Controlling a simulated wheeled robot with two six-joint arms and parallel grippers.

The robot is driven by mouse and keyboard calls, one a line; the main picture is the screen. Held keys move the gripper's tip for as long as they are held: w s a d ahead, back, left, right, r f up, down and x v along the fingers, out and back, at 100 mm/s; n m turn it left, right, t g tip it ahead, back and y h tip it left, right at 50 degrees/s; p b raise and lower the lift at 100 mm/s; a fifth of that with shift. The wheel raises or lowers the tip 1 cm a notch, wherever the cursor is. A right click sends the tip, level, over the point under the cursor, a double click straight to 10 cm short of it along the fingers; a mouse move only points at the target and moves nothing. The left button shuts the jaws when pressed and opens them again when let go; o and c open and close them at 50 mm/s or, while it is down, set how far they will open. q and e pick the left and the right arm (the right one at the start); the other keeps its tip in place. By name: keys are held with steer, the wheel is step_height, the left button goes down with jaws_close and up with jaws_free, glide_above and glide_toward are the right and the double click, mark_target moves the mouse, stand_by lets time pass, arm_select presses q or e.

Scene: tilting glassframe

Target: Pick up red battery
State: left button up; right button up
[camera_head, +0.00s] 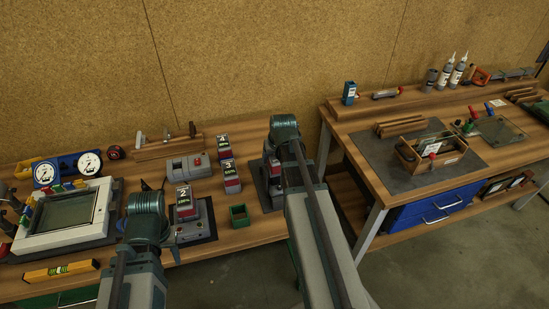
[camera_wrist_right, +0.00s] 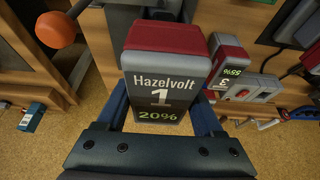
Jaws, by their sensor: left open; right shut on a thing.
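Red-topped batteries stand on the left bench in the head view: battery 2 (camera_head: 186,203), battery 3 (camera_head: 231,177) and battery 4 (camera_head: 224,147). In the right wrist view, battery 1 (camera_wrist_right: 160,85), dark with a red top and reading 20%, sits between the blue fingers of my right gripper (camera_wrist_right: 160,118), which is shut on it. Battery 3 also shows behind it in the right wrist view (camera_wrist_right: 229,62), reading 55%. In the head view my right wrist largely hides the held battery. My left gripper (camera_head: 150,220) is open near battery 2; its fingertips are mostly hidden.
A grey device with a red button (camera_head: 188,167) and a small green box (camera_head: 239,215) are on the left bench. A framed glass panel (camera_head: 65,213), gauges (camera_head: 68,167) and a yellow level (camera_head: 60,270) lie left. The right bench holds a wooden tool tray (camera_head: 432,153).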

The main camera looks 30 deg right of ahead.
step_height(320, 180, up, 10)
steer(key=p, duration=0.9)
steer(key=o, duration=0.9)
steer(key=shift+f, duration=0.1)
jaws_close()
step_height(320, 180, up, 6)
steer(key=p, duration=0.6)
